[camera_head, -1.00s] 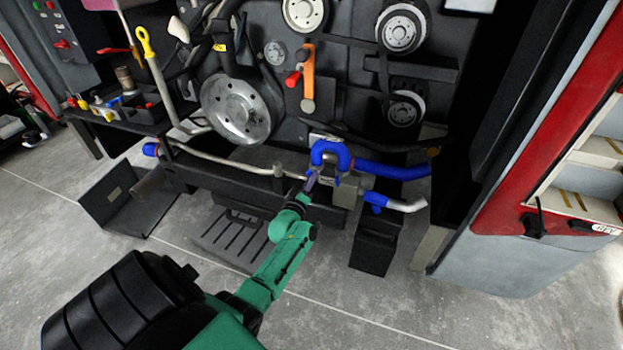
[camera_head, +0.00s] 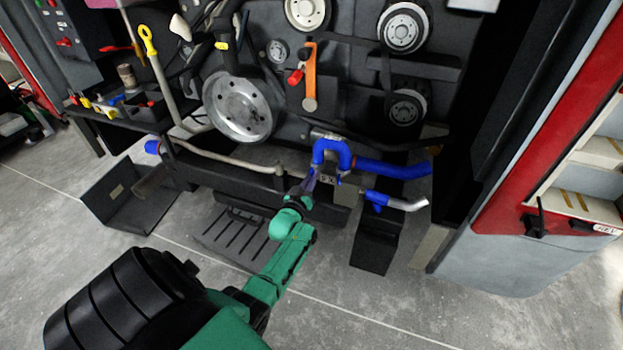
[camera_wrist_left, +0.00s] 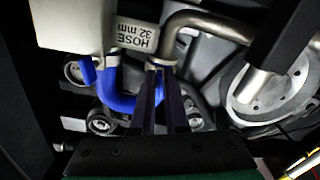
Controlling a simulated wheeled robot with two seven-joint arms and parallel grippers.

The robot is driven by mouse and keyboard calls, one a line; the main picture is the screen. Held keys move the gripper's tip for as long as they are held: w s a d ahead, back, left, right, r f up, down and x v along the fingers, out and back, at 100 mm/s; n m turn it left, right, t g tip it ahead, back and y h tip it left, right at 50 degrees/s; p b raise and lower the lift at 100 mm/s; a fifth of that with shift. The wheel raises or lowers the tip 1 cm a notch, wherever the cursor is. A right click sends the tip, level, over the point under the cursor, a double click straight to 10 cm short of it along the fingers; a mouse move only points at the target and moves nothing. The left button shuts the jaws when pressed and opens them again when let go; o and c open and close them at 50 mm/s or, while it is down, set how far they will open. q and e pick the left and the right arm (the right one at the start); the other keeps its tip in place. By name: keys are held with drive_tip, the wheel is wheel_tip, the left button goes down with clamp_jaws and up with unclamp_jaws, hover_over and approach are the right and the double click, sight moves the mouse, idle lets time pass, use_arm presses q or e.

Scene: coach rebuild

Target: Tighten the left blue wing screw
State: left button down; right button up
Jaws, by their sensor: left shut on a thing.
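My left gripper (camera_head: 312,178) is at the left lower end of the blue U-shaped hose (camera_head: 331,147). It also shows in the left wrist view (camera_wrist_left: 160,76), its two dark fingers close together with a bit of blue between them. It is shut on the left blue wing screw (camera_wrist_left: 160,90), which the fingers mostly hide. In that view the blue hose (camera_wrist_left: 116,97) curves just left of the fingers, and a clamp band on the metal pipe (camera_wrist_left: 190,22) lies at the fingertips. My right gripper is not in view.
A blue hose (camera_head: 395,168) runs right from the U bend. A short blue-ended pipe (camera_head: 400,203) sits lower right. The black engine front with a large pulley (camera_head: 238,105) is behind. Grey floor is open in front.

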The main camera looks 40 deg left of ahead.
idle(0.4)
use_arm(q)
drive_tip(key=c, duration=1)
unclamp_jaws()
drive_tip(key=shift+o, duration=0.2)
drive_tip(key=p+v, duration=0.2)
drive_tip(key=v, duration=1.2)
drive_tip(key=shift+s, duration=0.35)
drive_tip(key=shift+d+f, duration=0.1)
drive_tip(key=shift+d, duration=0.1)
